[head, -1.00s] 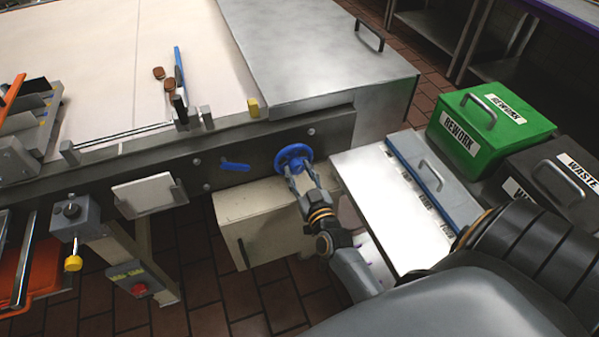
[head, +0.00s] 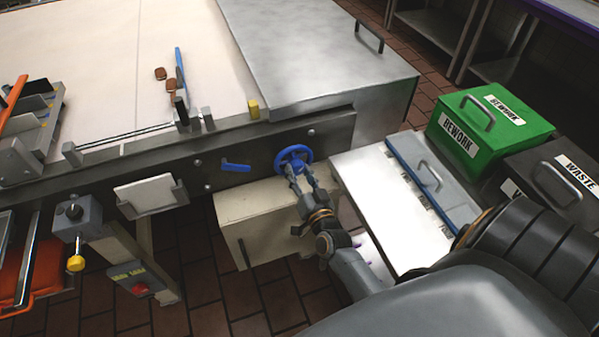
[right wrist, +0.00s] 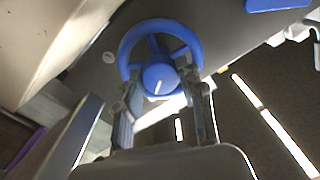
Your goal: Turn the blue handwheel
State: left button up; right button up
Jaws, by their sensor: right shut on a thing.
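The blue handwheel (head: 293,157) is mounted on the dark side rail of the conveyor, and it also shows in the right wrist view (right wrist: 160,33) as a spoked ring with a round hub carrying a white mark. My right gripper (head: 298,174) reaches up to the wheel from below. In the right wrist view its two fingers (right wrist: 160,92) stand on either side of the hub, shut on it, with their tips among the spokes. The fingers partly cover the lower rim. My left gripper is not in view.
A blue lever (head: 236,166) sits on the rail left of the wheel. A beige box (head: 255,212) is below it. A white-topped table (head: 390,215) stands close on the right, with a green REWORK bin (head: 480,125) and a dark WASTE bin (head: 560,180) beyond.

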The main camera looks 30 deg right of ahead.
jog(key=m, duration=0.5)
jog(key=shift+m, duration=0.3)
jog(key=m+b, duration=0.1)
jog(key=m, duration=0.5)
jog(key=m+b, duration=0.2)
jog(key=m, duration=0.4)
jog(key=shift+m, duration=0.4)
jog(key=m+b, duration=0.1)
jog(key=m, duration=0.4)
jog(key=shift+r+m+b, duration=0.1)
jog(key=shift+m+b, duration=0.2)
jog(key=shift+m, duration=0.1)
jog(key=shift+m, duration=0.3)
jog(key=o, duration=1.2)
jog(key=shift+s, duration=0.1)
jog(key=v, duration=1.1)
jog(key=shift+s+a, duration=0.2)
jog(key=shift+s, duration=0.2)
